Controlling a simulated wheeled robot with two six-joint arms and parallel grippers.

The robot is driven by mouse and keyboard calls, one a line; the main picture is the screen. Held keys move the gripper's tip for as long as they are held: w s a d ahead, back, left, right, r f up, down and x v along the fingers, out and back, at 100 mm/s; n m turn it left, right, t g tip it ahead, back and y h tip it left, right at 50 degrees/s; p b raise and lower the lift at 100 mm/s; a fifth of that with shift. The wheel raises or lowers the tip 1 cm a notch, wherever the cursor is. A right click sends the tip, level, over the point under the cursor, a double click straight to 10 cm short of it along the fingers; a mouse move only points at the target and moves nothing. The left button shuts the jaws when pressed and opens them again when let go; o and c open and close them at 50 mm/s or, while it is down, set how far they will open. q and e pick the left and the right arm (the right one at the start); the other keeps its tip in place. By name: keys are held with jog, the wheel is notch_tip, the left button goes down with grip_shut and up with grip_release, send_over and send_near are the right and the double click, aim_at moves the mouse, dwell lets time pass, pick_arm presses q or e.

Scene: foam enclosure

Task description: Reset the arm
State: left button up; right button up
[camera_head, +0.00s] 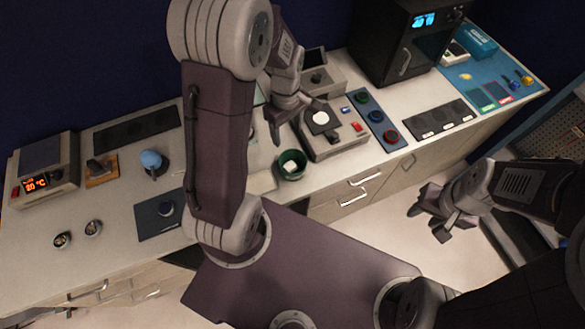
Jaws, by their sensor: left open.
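My left arm rises from my body and bends over the counter. Its gripper (294,121) points down over the counter, open and with nothing visible between its fingers. It is above and behind a small green bowl (291,165) holding something white, and just left of a grey device with a round white plate (322,120). My right arm comes in from the right.
A heater with a red display (41,184), a blue-topped knob (152,160) and metal cups (93,228) stand on the counter's left. A panel of round buttons (377,119) and a black oven (398,45) are right. Drawers (346,193) face the floor.

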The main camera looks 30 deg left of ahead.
pick_arm(q)
jog(key=shift+w, duration=0.1)
jog(key=shift+r, duration=0.1)
dwell(0.4)
jog(key=s+d+f+m+t+b, duration=0.1)
jog(key=s+d+f+m+b, duration=0.3)
jog(key=s+f+m+b, duration=0.4)
notch_tip(320, 180, down, 2)
jog(key=m+b, duration=0.3)
jog(key=m, duration=0.2)
jog(key=shift+s+d, duration=0.2)
jog(key=shift+d, duration=0.15)
jog(key=shift+s, duration=0.1)
